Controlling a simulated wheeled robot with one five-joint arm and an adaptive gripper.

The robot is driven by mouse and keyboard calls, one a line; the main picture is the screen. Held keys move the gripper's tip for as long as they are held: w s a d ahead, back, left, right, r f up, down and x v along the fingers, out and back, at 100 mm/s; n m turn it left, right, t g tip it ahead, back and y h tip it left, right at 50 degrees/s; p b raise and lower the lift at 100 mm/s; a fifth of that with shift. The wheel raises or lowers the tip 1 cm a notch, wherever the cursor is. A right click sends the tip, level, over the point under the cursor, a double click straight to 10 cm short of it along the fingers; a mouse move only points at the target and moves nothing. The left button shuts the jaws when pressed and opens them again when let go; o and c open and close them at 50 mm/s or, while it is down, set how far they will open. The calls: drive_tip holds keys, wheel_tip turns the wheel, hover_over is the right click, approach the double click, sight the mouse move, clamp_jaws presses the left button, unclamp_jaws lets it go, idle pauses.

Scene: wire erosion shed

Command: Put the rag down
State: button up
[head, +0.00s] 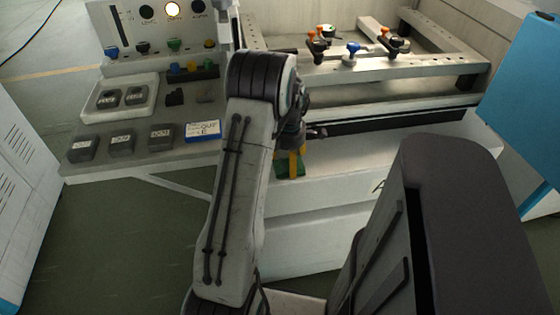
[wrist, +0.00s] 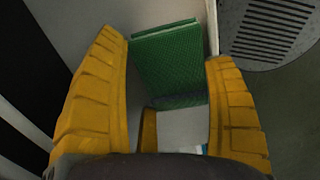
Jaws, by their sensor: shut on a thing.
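The rag (wrist: 170,60) is a green, textured, folded piece seen between the two yellow fingers of my gripper (wrist: 168,52) in the wrist view. My gripper is shut on it. In the head view the rag (head: 281,166) shows as a small green patch around the yellow fingers of my gripper (head: 293,163), in front of the machine's pale front ledge. I cannot tell whether its lower edge touches a surface. My arm hides part of the gripper and of the area to its left.
A grey side table (head: 160,165) at left carries a pale tray (head: 145,98), several dark blocks (head: 121,144) and a blue-edged card (head: 203,131). Coloured clamps (head: 352,50) stand on the machine's frame behind. A blue panel (head: 522,90) is at right. The ledge right of my gripper looks mostly clear.

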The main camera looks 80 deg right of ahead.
drive_tip(key=shift+s+f, duration=0.1)
drive_tip(key=shift+f, duration=0.1)
drive_tip(key=o, duration=1.1)
drive_tip(key=shift+r, duration=0.1)
drive_tip(key=r, duration=0.8)
drive_tip(key=r+p, duration=0.1)
drive_tip(key=r, duration=0.3)
drive_tip(key=shift+a, duration=0.25)
drive_tip(key=shift+s, duration=0.15)
